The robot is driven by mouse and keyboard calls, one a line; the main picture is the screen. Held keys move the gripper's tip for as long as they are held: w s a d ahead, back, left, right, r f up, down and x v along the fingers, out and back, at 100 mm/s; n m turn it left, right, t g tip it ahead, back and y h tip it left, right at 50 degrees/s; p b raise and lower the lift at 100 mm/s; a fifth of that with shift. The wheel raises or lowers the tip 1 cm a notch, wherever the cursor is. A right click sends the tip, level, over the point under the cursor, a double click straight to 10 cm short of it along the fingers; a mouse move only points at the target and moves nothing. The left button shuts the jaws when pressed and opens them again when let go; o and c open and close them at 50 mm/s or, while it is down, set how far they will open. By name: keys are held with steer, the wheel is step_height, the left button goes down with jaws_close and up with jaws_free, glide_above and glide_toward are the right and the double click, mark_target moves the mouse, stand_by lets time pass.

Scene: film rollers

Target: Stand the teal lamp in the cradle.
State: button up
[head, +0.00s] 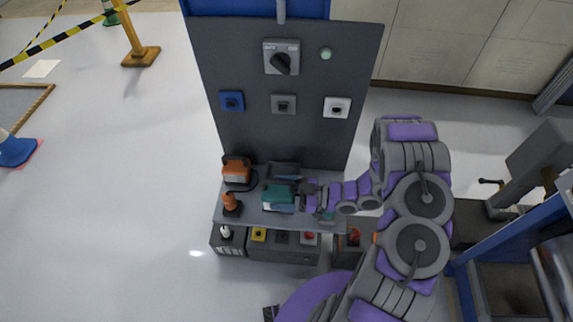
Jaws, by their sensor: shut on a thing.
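The teal lamp (277,196), with a pale front face, is at the middle of the grey shelf of the panel stand. My gripper (297,195) reaches in from the right and is shut on the lamp's right side. A dark cradle (284,169) shows just behind the lamp, against the panel. The lamp and gripper hide its lower front. The lamp appears in front of the cradle; I cannot tell whether it touches the shelf.
An orange lamp (236,169) stands in a dark holder at the shelf's left. A small orange object (231,202) is in front of it. Bins (283,238) with small parts sit below the shelf. The upright panel (285,130) with switches rises behind. Blue-framed equipment (500,245) stands at right.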

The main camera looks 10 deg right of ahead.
steer(key=w+d+b, duration=0.1)
steer(key=w+d, duration=0.1)
steer(key=w, duration=0.5)
steer(key=w+d, duration=0.3)
steer(key=w, duration=0.4)
steer(key=f, duration=0.2)
steer(key=f+b, duration=0.1)
steer(key=f, duration=0.4)
steer(key=shift+w+a+f+b, duration=0.1)
steer(key=shift+w+a+b, duration=0.15)
steer(key=shift+w+b, duration=0.15)
steer(key=shift+a, duration=0.2)
steer(key=o, duration=1.2)
steer(key=shift+a, duration=0.15)
